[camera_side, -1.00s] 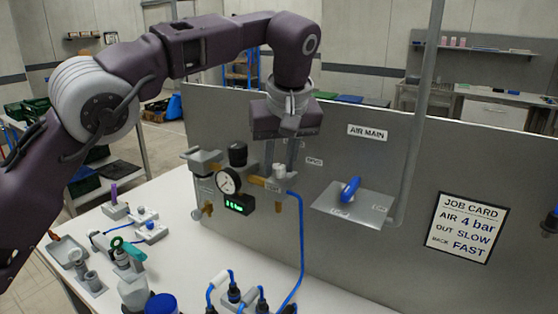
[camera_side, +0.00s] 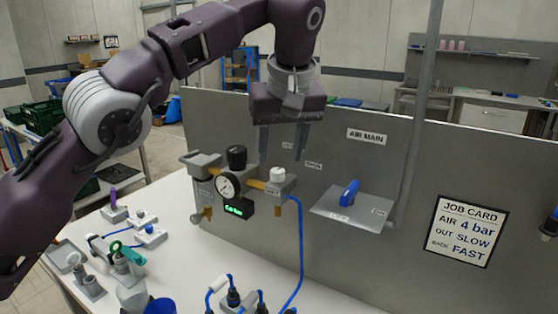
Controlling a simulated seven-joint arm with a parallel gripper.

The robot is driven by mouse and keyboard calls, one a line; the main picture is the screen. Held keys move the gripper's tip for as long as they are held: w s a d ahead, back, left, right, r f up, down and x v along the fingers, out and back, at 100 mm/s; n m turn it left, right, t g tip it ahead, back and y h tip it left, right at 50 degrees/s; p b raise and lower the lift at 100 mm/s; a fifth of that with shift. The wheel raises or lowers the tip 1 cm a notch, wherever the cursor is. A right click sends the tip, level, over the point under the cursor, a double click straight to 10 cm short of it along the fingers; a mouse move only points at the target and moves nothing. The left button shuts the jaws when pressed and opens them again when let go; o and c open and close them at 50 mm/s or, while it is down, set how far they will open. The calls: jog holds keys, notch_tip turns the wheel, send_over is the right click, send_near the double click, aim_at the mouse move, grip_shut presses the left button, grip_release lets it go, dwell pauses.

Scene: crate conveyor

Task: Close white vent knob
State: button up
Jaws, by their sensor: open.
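The white vent knob (camera_side: 277,174) stands upright on a grey block at the right end of the brass air line, on the grey panel. My gripper (camera_side: 282,157) is above the knob, its two fingers pointing down and spread wide apart. The jaws are open and empty, and the fingertips look clear of the knob's top. The exact gap in depth cannot be told from this view.
A black knob (camera_side: 236,157) and a round gauge (camera_side: 228,185) are just left, above a green-lit display (camera_side: 237,208). A blue hose (camera_side: 301,255) drops on the right. A blue lever (camera_side: 349,192) sits on a plate further right. The job card (camera_side: 466,230) hangs beyond.

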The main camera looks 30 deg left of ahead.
jog(key=s+d+r, duration=0.1)
jog(key=s+d, duration=0.7)
jog(key=d, duration=0.1)
jog(key=shift+s, duration=0.4)
jog(key=s+a+r+m+h, duration=0.2)
jog(key=s+a, duration=0.1)
jog(key=a, duration=0.5)
jog(key=s+a+r+m+h, duration=0.15)
jog(key=s+a, duration=0.25)
jog(key=a, duration=0.4)
jog(key=s+a+f+m+t, duration=0.1)
jog(key=s+a+f+m, duration=0.1)
jog(key=s+f, duration=0.3)
jog(key=s+a+f+m+t, duration=0.1)
jog(key=s+a+f+m, duration=0.2)
jog(key=s, duration=0.9)
notch_tip(320, 180, down, 4)
jog(key=shift+s+r+m, duration=0.25)
jog(key=shift+s+m, duration=0.05)
jog(key=shift+m, duration=0.05)
jog(key=shift+c, duration=0.2)
